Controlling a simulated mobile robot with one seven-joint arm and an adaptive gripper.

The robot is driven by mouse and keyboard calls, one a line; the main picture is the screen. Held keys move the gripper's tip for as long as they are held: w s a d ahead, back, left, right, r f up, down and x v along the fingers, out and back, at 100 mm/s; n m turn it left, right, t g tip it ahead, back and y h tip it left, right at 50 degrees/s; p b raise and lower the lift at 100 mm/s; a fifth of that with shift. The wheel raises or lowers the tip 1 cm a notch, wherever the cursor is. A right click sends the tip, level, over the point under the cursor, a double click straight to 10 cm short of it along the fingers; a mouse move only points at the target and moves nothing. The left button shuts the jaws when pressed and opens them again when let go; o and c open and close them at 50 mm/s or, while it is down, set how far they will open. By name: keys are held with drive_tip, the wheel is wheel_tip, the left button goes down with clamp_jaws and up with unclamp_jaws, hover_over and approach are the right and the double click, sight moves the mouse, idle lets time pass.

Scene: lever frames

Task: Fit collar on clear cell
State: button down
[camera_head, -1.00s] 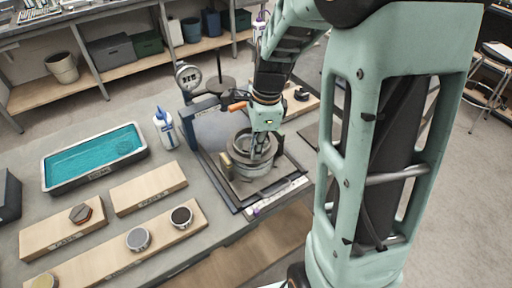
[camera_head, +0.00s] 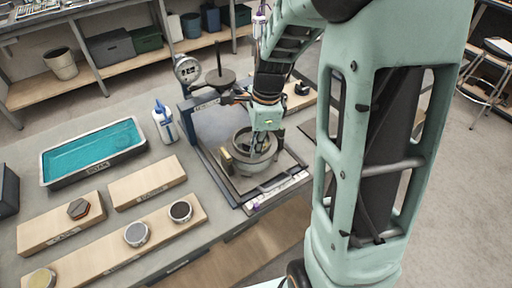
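A round grey metal cell (camera_head: 254,166) with a ring-shaped rim stands on the square base plate of a bench frame. A ring (camera_head: 238,148) shows at its top; I cannot tell whether it is the collar or part of the cell. A small brass-coloured part (camera_head: 226,159) stands at its left side. My gripper (camera_head: 259,147) points down over the cell, its fingertips at or inside the ring. The fingers partly hide the ring and the cell's inside. I cannot tell whether they are spread or hold the ring.
A dial gauge (camera_head: 187,70) stands behind the cell, beside a dark round weight plate (camera_head: 221,77). A white-and-blue bottle (camera_head: 165,122) and a water tray (camera_head: 95,154) are to the left. Wooden boards (camera_head: 100,262) with small discs lie at front left.

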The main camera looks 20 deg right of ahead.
drive_tip(key=shift+f, duration=0.35)
idle(0.5)
drive_tip(key=c, duration=2.1)
unclamp_jaws()
